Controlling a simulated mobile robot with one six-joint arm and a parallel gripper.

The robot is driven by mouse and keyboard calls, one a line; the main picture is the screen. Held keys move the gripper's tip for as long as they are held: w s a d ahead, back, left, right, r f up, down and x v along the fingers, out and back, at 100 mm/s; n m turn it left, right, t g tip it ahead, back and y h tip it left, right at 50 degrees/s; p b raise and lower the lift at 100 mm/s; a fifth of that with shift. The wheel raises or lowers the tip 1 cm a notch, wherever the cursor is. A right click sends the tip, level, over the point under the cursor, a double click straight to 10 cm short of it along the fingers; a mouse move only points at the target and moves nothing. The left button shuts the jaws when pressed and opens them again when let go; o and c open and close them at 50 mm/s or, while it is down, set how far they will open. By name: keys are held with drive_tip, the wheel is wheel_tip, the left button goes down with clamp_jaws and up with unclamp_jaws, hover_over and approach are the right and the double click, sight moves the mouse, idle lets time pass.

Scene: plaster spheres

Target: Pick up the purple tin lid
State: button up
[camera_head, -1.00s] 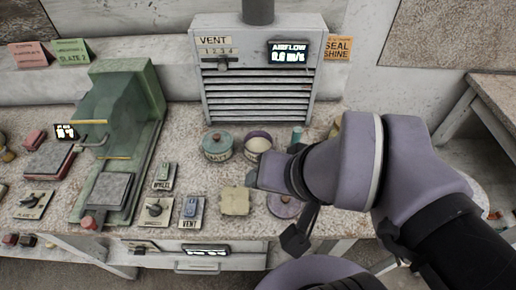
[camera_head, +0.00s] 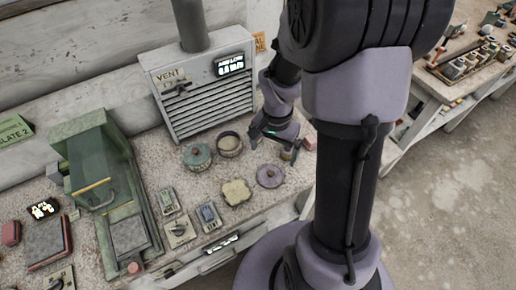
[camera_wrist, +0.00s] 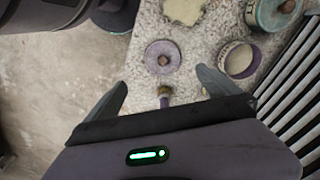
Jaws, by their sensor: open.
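The purple tin lid (camera_head: 270,176) is a flat round disc with a small knob, lying on the speckled bench top near its front edge. In the wrist view the lid (camera_wrist: 162,57) lies beyond my fingertips, roughly between their lines. My gripper (camera_head: 272,144) is behind the lid in the head view, above the bench and apart from the lid. In the wrist view my gripper (camera_wrist: 163,85) has its two fingers spread wide. A small brush-like item (camera_wrist: 164,94) shows between the fingers; I cannot tell that either finger touches it.
An open purple-rimmed tin (camera_head: 230,144) and a green lidded tin (camera_head: 197,156) stand left of my gripper. A pale scalloped pad (camera_head: 236,192) lies left of the lid. The vent box (camera_head: 205,90) stands behind. The bench edge is close to the lid.

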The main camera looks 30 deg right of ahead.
drive_tip(key=b, duration=0.3)
hover_over(271, 172)
drive_tip(key=f, duration=0.9)
drive_tip(key=shift+s, duration=0.25)
drive_tip(key=f, duration=0.1)
drive_tip(key=f+b, duration=0.1)
drive_tip(key=f, duration=0.2)
drive_tip(key=shift+w+f+b, duration=0.3)
drive_tip(key=shift+f+b, duration=0.05)
drive_tip(key=shift+f, duration=0.05)
drive_tip(key=shift+s+r, duration=0.1)
drive_tip(key=shift+r, duration=0.05)
drive_tip(key=shift+c, duration=0.7)
drive_tip(key=c, duration=1)
